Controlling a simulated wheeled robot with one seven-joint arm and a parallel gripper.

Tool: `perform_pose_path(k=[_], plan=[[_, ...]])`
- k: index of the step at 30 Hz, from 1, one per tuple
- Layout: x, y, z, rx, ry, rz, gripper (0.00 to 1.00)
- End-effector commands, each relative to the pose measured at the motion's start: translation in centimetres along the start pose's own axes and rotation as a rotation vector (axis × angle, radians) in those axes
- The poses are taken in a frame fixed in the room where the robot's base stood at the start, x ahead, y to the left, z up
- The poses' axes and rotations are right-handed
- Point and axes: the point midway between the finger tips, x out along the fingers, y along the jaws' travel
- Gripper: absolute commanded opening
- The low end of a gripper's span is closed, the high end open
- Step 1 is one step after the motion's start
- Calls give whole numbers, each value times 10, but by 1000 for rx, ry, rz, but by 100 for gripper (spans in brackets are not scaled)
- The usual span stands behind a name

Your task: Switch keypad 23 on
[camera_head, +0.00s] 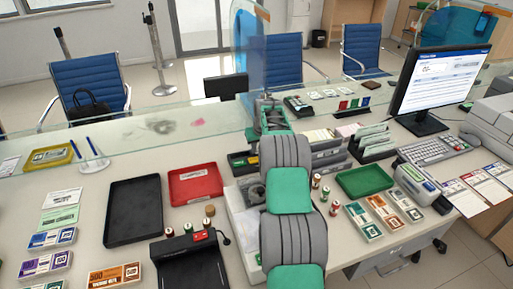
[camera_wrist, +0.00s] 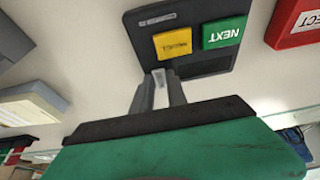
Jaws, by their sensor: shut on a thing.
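A black keypad (camera_wrist: 205,68) with a yellow button (camera_wrist: 172,44) and a green NEXT button (camera_wrist: 222,32) fills the upper middle of the wrist view. Its lettering is upside down there, and no number 23 is readable. What looks like the same keypad shows in the head view (camera_head: 238,161), partly hidden by my arm. My gripper (camera_wrist: 160,78) is at the keypad's edge, beside the yellow button, its two grey fingers close together. They are shut on a small pale piece (camera_wrist: 160,91); whether it belongs to the keypad I cannot tell. In the head view my arm hides the fingertips.
A red tray (camera_head: 195,184) and a black tray (camera_head: 132,210) lie left of the keypad. A green tray (camera_head: 364,180), several small spools and a monitor (camera_head: 440,78) stand to the right. A glass screen (camera_head: 185,120) runs along the counter behind.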

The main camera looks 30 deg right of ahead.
Motion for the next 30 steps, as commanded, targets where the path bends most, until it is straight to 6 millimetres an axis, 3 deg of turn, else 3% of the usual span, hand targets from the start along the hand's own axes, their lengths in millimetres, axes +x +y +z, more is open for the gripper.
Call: perform_pose_path(k=[12,24,25,30], plan=[[-2,0,-8,-1,-162,0,0],[-1,-1,-7,-1,-176,0,0],[-1,-1,-7,-1,-176,0,20],[-1,-1,-7,0,-177,0,34]])
